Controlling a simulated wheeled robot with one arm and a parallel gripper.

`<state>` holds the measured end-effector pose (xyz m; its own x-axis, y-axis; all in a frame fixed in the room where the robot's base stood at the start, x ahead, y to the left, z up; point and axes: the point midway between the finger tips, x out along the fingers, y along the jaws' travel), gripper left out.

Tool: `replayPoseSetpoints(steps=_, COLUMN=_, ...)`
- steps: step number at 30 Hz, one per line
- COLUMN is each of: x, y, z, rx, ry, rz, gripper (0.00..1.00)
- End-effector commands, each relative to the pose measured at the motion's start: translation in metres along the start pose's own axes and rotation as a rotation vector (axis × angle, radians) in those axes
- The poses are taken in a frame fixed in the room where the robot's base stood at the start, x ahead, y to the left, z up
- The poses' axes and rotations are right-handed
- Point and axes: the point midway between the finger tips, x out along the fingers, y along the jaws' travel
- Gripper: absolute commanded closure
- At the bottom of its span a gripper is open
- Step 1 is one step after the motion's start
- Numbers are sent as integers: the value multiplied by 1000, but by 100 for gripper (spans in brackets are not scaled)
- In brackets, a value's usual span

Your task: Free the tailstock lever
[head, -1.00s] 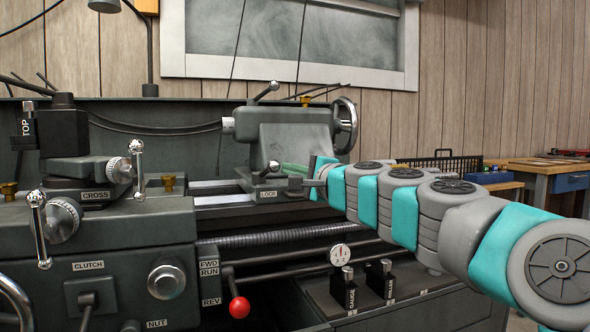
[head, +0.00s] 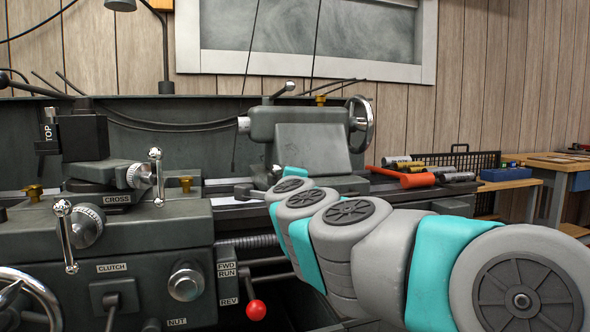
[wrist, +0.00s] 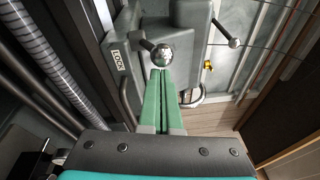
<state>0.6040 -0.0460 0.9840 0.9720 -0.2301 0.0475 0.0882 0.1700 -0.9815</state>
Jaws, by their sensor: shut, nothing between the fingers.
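The grey tailstock (head: 312,150) stands on the lathe bed with a handwheel at its right. In the wrist view, a lever with a shiny ball end (wrist: 162,55) sits beside the LOCK label (wrist: 117,56) at the tailstock's base. My gripper (wrist: 161,72) has green fingers, shut and empty, with the tips just at the ball; I cannot tell whether they touch. A second ball-ended lever shows at the tailstock's top (head: 290,86) and in the wrist view (wrist: 234,42). My arm hides the lock area and my fingers in the head view.
The carriage with its crank handle (head: 157,175) is left of the tailstock. A red-knobbed lever (head: 256,310) sticks out low in front. Several tools, one an orange-red piece (head: 415,180), lie right of the tailstock. A wooden bench (head: 555,170) stands at far right.

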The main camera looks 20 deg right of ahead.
Motion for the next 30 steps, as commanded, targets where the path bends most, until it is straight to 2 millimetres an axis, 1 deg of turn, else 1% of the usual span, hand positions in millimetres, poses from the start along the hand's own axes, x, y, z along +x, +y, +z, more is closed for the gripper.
replayPoseSetpoints(steps=1, x=-1, y=-2, z=7, rx=-2, ry=16, rz=-2, gripper=100)
replayPoseSetpoints(steps=3, x=-1, y=-2, z=9, rx=-2, ry=40, rz=-7, gripper=100)
replayPoseSetpoints(steps=10, x=-3, y=2, z=17, rx=-2, ry=37, rz=-6, gripper=100)
replayPoseSetpoints(steps=30, x=-3, y=4, z=21, rx=-2, ry=35, rz=-5, gripper=100)
